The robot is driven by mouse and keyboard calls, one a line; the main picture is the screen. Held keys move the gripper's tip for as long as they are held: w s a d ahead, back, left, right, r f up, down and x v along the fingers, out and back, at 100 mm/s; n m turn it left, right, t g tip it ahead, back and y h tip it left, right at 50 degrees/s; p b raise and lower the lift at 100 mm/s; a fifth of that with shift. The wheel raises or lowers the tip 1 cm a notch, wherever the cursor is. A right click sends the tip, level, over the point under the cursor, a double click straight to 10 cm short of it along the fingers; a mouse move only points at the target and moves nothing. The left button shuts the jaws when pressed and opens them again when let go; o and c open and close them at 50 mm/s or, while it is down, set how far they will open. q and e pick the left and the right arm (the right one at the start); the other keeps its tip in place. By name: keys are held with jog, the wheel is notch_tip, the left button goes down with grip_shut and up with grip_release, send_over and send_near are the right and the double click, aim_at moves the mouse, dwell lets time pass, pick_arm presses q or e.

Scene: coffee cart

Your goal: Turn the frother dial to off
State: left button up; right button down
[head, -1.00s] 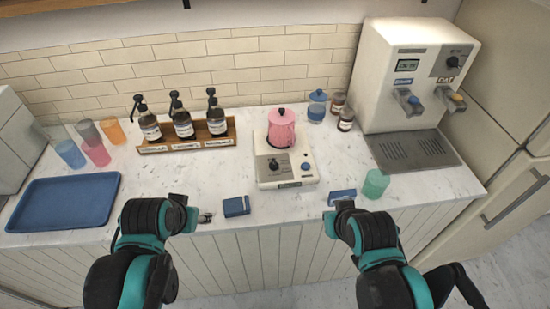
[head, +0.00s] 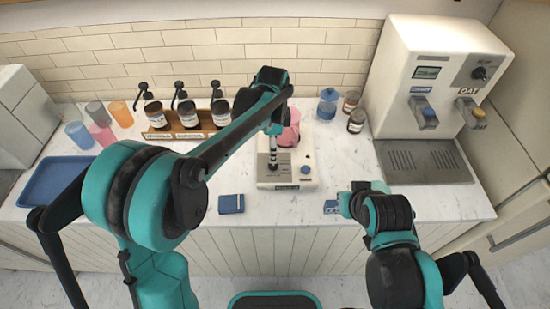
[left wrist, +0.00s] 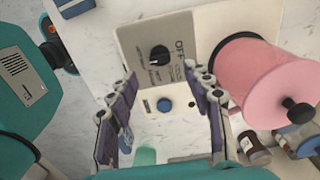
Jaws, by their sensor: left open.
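The frother (head: 307,172) stands on the counter with a pink pitcher (head: 291,130) on it; the pitcher also shows in the left wrist view (left wrist: 245,80). Its black dial (left wrist: 159,55) sits on a grey panel, with the word OFF printed to its right in the left wrist view. I cannot tell which mark the dial points to. A blue button (left wrist: 164,105) is beside the panel. My left gripper (left wrist: 160,74) is open above the panel, its fingers either side of the dial and apparently apart from it. My right gripper (head: 345,205) is low by the counter's front edge; its jaws are unclear.
A blue box (head: 231,204) lies left of the frother, and another small blue item (head: 331,207) is at my right gripper. Syrup bottles (head: 188,112) stand in a wooden rack behind my left arm. A blue jar (head: 327,104) and the dispenser (head: 425,85) are to the right.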

aim_at(273, 165)
pick_arm(q)
notch_tip(273, 165, down, 6)
jog(key=shift+f+b, duration=0.25)
jog(key=shift+b, duration=0.5)
grip_shut()
